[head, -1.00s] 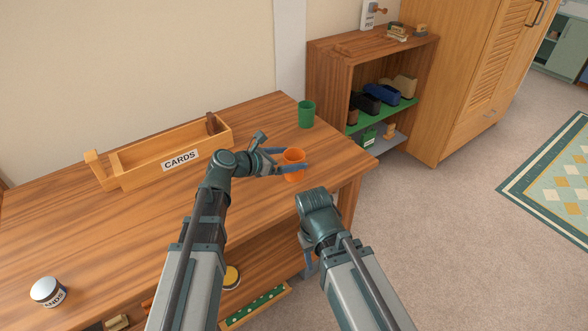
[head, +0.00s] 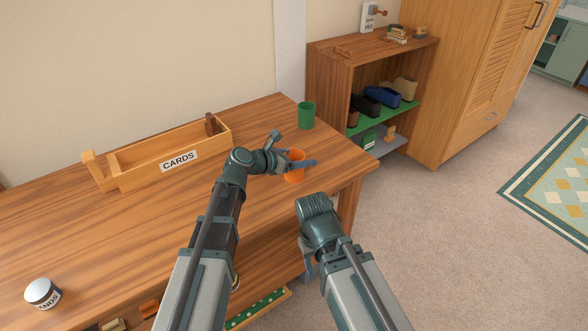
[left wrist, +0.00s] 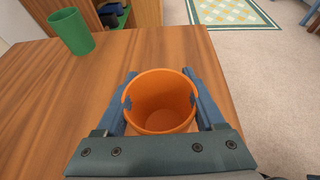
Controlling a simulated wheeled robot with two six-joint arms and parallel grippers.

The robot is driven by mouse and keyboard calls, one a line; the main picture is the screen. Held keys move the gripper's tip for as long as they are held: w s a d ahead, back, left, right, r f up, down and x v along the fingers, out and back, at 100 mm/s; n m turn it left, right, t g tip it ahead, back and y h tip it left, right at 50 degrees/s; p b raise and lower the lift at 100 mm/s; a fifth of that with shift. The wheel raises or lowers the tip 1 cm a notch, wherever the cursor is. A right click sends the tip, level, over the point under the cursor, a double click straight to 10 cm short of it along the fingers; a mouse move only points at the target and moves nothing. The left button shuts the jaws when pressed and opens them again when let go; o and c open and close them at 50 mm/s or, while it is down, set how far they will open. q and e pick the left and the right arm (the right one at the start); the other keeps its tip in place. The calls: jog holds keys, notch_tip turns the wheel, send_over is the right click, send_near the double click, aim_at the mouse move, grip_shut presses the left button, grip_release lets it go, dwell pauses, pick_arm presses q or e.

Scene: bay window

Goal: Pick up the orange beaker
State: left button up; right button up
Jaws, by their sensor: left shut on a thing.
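The orange beaker (head: 295,177) stands upright near the right end of the wooden table. It also shows in the left wrist view (left wrist: 160,115), open end up and empty inside. My left gripper (head: 297,165) is shut on it, with one blue finger on each side of its wall. In the left wrist view the fingers (left wrist: 160,100) touch the beaker on its left and right. I cannot tell whether its base rests on the table. My right gripper (head: 308,262) is low in front of the table edge, mostly hidden behind my own right arm.
A green beaker (head: 306,115) stands behind the orange one. A wooden box marked CARDS (head: 215,145) lies at the back of the table (head: 110,225). A labelled jar (head: 42,293) is at the front left. A shelf unit (head: 335,85) stands beyond the table's right end.

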pick_arm(q)
jog(key=shift+c, duration=0.9)
jog(key=shift+r, duration=0.15)
pick_arm(e)
jog(key=shift+r, duration=0.1)
